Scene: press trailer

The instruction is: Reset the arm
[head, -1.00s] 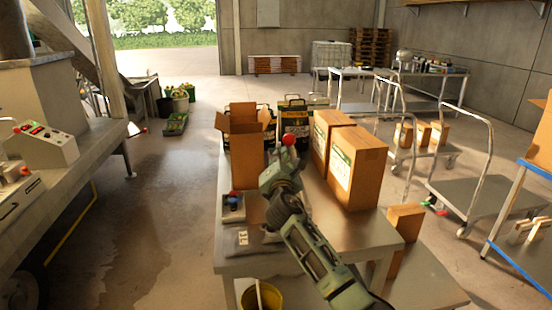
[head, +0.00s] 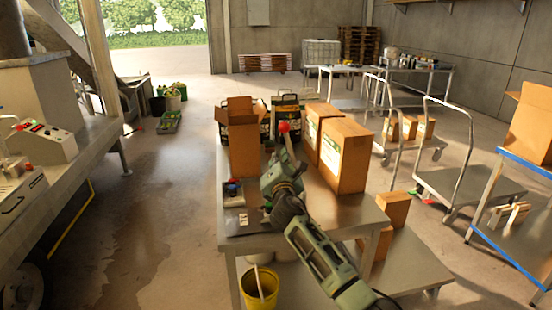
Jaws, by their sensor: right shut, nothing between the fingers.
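My right arm comes in from the lower right and reaches over the metal table (head: 355,215). Its gripper (head: 287,163) is shut and empty. It sits in front of the cardboard boxes, beside a pale upright lever with a red knob (head: 283,127). In the picture the gripper overlaps the foot of the lever; I cannot tell whether they touch. My left arm and gripper are out of view.
An open cardboard box (head: 243,148) and closed tall boxes (head: 344,157) stand on the table, with dark tubs (head: 286,108) behind. A yellow bucket (head: 260,287) is below. Trolleys (head: 465,188) stand right, a machine with a control panel (head: 45,142) left. The left floor is mostly clear.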

